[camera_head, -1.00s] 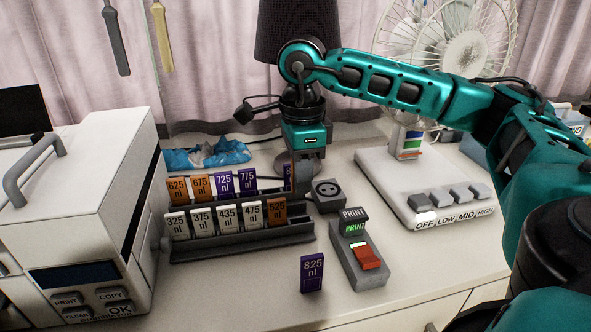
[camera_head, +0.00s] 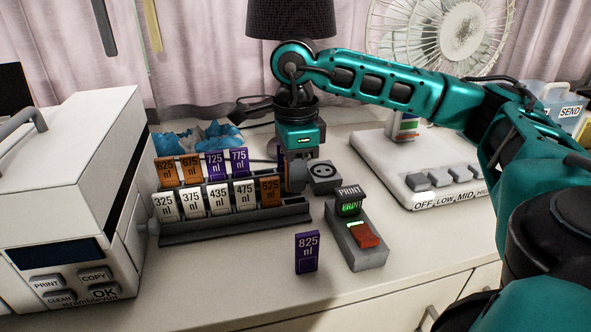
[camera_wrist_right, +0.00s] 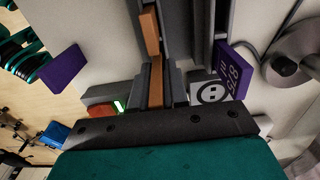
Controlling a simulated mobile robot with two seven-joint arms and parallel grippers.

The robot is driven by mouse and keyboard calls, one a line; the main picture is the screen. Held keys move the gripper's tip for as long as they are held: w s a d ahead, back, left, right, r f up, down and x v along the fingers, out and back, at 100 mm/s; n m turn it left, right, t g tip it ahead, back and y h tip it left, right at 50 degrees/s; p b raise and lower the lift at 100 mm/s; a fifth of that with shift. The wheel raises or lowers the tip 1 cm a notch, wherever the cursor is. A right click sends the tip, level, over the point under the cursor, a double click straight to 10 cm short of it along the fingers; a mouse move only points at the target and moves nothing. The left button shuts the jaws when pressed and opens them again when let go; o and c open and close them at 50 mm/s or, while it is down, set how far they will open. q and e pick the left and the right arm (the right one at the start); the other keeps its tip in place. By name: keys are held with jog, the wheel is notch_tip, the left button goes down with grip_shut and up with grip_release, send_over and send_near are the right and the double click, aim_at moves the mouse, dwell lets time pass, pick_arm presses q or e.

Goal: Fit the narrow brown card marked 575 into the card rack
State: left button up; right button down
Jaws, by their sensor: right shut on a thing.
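My right gripper (camera_head: 297,168) points down at the right end of the card rack (camera_head: 240,226) and is shut on a narrow brown card. The card (camera_wrist_right: 156,82) shows edge-on between the fingers in the right wrist view, in line with another brown card (camera_wrist_right: 149,30) in the rack. Its number is not visible. In the head view the held card is just right of the brown 525 card (camera_head: 269,190) in the front row; I cannot tell whether it is fully seated. My left gripper is not in view.
A purple 825 card (camera_head: 306,252) stands on the counter in front of the rack. A print switch box (camera_head: 357,240) and a round-faced grey block (camera_head: 324,176) are to the right. A white printer (camera_head: 70,200) is on the left.

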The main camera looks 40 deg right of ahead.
jog(key=shift+f+b, duration=0.35)
jog(key=shift+f, duration=0.3)
dwell(1.2)
jog(key=shift+f, duration=0.2)
jog(key=shift+f+b, duration=0.35)
jog(key=shift+b, duration=0.15)
jog(key=shift+f+b, duration=0.35)
jog(key=shift+f, duration=0.05)
jog(key=c, duration=1.1)
grip_release()
jog(key=shift+o, duration=0.2)
jog(key=shift+r, duration=0.15)
